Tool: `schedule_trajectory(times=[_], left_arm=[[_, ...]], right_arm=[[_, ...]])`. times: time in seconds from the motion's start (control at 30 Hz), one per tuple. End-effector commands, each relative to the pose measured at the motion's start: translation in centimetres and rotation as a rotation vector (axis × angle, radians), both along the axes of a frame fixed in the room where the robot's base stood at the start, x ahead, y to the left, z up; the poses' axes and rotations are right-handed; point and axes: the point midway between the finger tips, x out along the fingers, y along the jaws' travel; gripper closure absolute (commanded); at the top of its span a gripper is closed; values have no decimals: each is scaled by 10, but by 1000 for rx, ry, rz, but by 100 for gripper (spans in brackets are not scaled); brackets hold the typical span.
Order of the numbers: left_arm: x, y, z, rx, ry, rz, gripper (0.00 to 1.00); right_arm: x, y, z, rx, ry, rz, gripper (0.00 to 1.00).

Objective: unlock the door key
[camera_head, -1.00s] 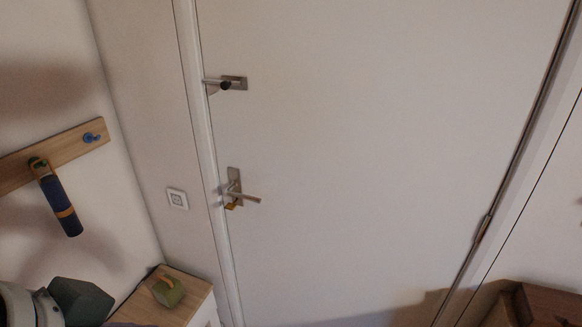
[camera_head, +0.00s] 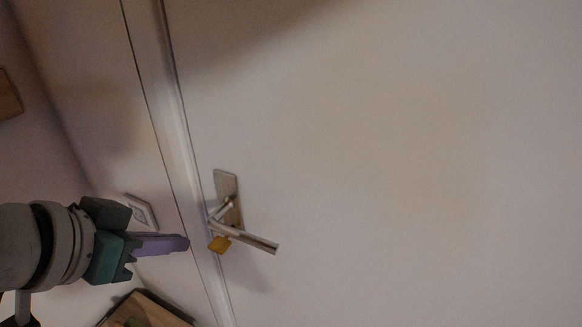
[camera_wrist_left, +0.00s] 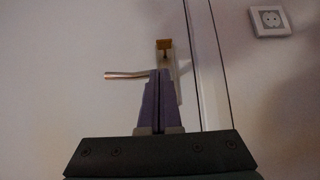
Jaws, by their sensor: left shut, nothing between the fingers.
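The door key (camera_head: 219,244) has a small yellow-orange head and sits just below the door handle (camera_head: 250,238) on the white door (camera_head: 400,150). In the left wrist view the key (camera_wrist_left: 164,44) shows straight beyond my fingertips, with the handle lever (camera_wrist_left: 125,75) to its left. My left gripper (camera_head: 187,243) has purple fingers pressed together and empty. It points at the key from the left in the head view, apart from it by a short gap. In the wrist view the fingers (camera_wrist_left: 160,72) cover part of the handle plate. My right gripper is in no view.
The door frame (camera_head: 185,150) runs along the left of the door. A wall socket (camera_head: 141,212) is partly behind my left gripper and also shows in the wrist view (camera_wrist_left: 270,18). A wooden surface (camera_head: 145,312) lies at the lower left.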

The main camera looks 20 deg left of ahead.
Motion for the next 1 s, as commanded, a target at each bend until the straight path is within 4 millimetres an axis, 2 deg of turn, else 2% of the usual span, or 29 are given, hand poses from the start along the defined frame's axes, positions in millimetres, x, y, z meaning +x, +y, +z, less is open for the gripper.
schedule_trajectory(times=[0.47,1.0], left_arm=[[4,0,-5,-1,-2,1,100],[63,-4,-65,0,-2,0,100]], right_arm=[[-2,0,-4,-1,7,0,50],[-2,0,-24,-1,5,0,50]])
